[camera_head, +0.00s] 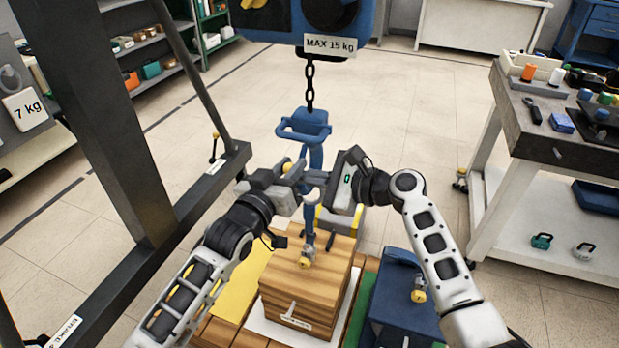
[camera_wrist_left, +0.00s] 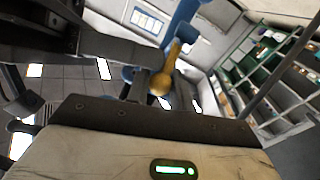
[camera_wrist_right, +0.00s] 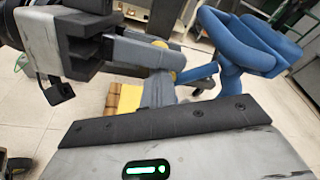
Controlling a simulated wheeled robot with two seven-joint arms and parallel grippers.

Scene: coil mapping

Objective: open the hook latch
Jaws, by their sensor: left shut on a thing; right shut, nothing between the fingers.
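The blue hook (camera_head: 316,157) hangs on a chain below the hoist, with a blue loop handle (camera_head: 303,133) at its top. A brass-yellow latch lever (camera_wrist_left: 164,78) shows beside the hook in the left wrist view, close to my left fingertips. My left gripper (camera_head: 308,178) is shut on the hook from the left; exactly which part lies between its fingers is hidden. My right gripper (camera_head: 330,182) is shut and empty, close to the hook's right side. In the right wrist view the blue handle (camera_wrist_right: 255,45) lies beyond its finger. The contact between right finger and latch cannot be made out.
A dark frame post (camera_head: 110,120) rises at left. A workbench (camera_head: 550,150) with tools is at right.

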